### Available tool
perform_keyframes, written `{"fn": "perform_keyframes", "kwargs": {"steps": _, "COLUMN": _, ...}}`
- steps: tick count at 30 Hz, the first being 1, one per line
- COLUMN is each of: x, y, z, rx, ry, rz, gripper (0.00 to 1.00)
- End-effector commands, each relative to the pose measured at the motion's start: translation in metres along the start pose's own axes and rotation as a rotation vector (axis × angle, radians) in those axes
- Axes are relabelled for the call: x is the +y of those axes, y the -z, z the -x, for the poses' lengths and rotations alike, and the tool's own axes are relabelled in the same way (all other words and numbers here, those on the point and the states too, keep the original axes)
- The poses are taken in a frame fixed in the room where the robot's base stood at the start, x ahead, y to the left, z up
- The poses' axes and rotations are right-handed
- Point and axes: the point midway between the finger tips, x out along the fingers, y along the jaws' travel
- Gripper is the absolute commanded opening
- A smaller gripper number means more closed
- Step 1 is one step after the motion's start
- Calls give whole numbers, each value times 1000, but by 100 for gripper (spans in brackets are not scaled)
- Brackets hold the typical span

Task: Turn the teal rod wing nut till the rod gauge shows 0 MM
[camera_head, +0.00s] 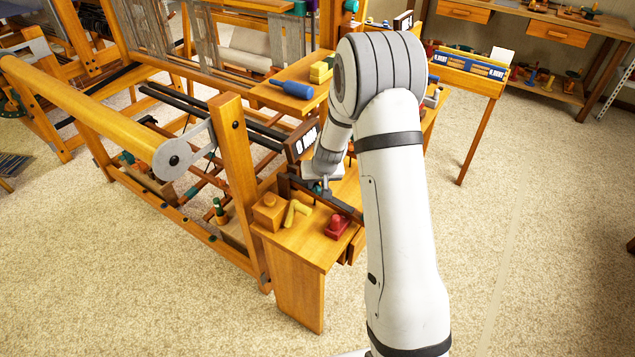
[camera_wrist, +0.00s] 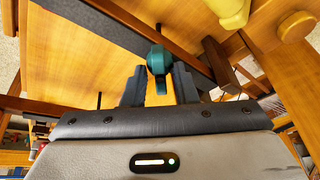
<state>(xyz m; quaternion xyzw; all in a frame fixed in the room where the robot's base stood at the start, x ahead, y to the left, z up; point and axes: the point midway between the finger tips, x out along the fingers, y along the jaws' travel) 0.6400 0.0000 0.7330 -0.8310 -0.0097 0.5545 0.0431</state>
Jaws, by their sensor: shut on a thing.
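The teal rod wing nut (camera_wrist: 158,60) shows in the wrist view, with one wing reaching down between the dark fingers of my gripper (camera_wrist: 160,80). My gripper is shut on it. In the head view my gripper (camera_head: 318,189) is low at the loom's near right side, above the small wooden bench, and a bit of teal shows there. A dark block with white display windows (camera_head: 306,139) stands on the loom just behind my wrist. Its figures are too small to read, and I cannot tell whether it is the rod gauge.
On the bench (camera_head: 297,243) are a wooden block (camera_head: 269,212), a yellow piece (camera_head: 296,213) and a red object (camera_head: 338,226). The loom's upright post (camera_head: 236,160) stands close to the left. A blue object (camera_head: 292,89) lies on the shelf above. Carpet is clear in front.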

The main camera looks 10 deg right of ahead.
Motion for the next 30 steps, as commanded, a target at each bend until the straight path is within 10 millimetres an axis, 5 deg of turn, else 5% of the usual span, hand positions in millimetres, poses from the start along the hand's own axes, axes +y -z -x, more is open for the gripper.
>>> {"fn": "perform_keyframes", "kwargs": {"steps": 26, "x": 0, "y": 1, "z": 0, "rx": 1, "ry": -38, "rz": -117, "gripper": 3}}
{"fn": "perform_keyframes", "kwargs": {"steps": 27, "x": 0, "y": 1, "z": 0, "rx": 1, "ry": -38, "rz": -117, "gripper": 27}}
{"fn": "perform_keyframes", "kwargs": {"steps": 30, "x": 0, "y": 0, "z": 0, "rx": 1, "ry": -38, "rz": -117, "gripper": 33}}
